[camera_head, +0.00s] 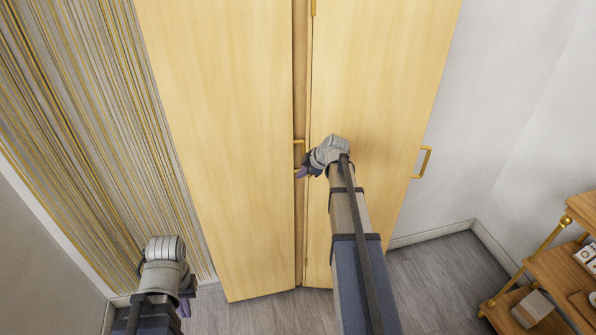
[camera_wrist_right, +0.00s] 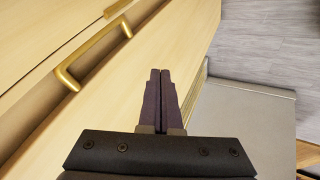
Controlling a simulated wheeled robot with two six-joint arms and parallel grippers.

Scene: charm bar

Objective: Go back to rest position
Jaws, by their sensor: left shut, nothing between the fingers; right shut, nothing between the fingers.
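My right gripper (camera_head: 308,166) is stretched out to the middle of a tall light-wood cabinet, close to the gold handle (camera_head: 298,150) of the left door (camera_head: 220,130). In the right wrist view its dark fingers (camera_wrist_right: 159,100) are together and empty, and a gold handle (camera_wrist_right: 92,55) lies to their left, apart from them. My left gripper (camera_head: 186,297) is low at the left, away from the cabinet, with its dark fingers partly hidden by the wrist. The right door (camera_head: 365,90) is partly covered by my right arm.
A narrow gap shows between the two doors. Another gold handle (camera_head: 421,162) sticks out at the right door's outer edge. A wooden shelf cart (camera_head: 560,270) with small items stands at the lower right. A gold-striped wall panel (camera_head: 90,120) is at the left. Grey floor (camera_head: 435,280) lies open right of the cabinet.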

